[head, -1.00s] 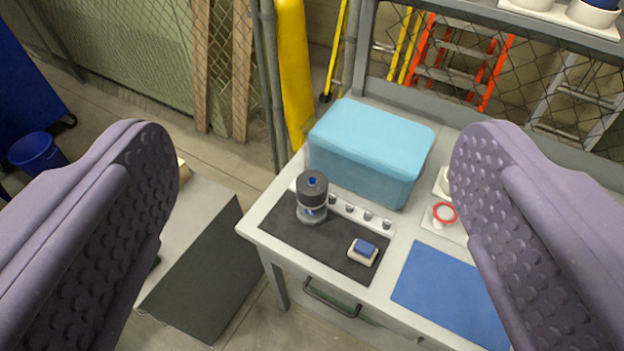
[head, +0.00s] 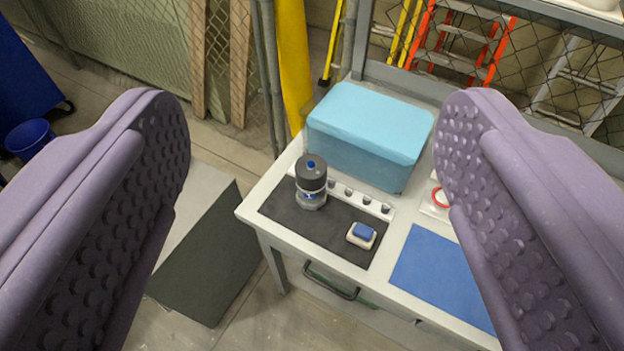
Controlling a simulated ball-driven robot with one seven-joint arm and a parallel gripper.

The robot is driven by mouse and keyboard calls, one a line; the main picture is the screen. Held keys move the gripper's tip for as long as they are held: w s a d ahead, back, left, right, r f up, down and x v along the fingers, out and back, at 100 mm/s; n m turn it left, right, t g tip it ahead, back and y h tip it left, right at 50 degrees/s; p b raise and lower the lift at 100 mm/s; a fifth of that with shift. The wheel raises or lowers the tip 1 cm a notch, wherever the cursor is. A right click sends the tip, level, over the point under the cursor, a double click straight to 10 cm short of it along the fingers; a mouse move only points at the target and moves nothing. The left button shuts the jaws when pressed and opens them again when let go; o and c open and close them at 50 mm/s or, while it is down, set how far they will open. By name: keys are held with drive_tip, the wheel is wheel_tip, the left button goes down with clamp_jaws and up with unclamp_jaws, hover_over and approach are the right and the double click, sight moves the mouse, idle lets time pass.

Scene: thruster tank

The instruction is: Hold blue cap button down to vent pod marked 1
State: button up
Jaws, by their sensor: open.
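The pod (head: 311,182) stands upright on a dark mat (head: 290,217) at the left end of the workbench. It has a dark grey top, a clear lower part and a small blue cap button (head: 311,164) on top. I cannot read a number on it. My gripper (head: 318,150) is wide open and empty. Its two purple, studded fingers frame the picture left and right. The pod shows between them, beyond and apart from both.
A white block with a blue top (head: 362,235) sits on the mat. A light blue box (head: 370,135) stands at the back. A blue mat (head: 440,275) lies right, its surface clear.

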clamp_jaws()
idle(1.5)
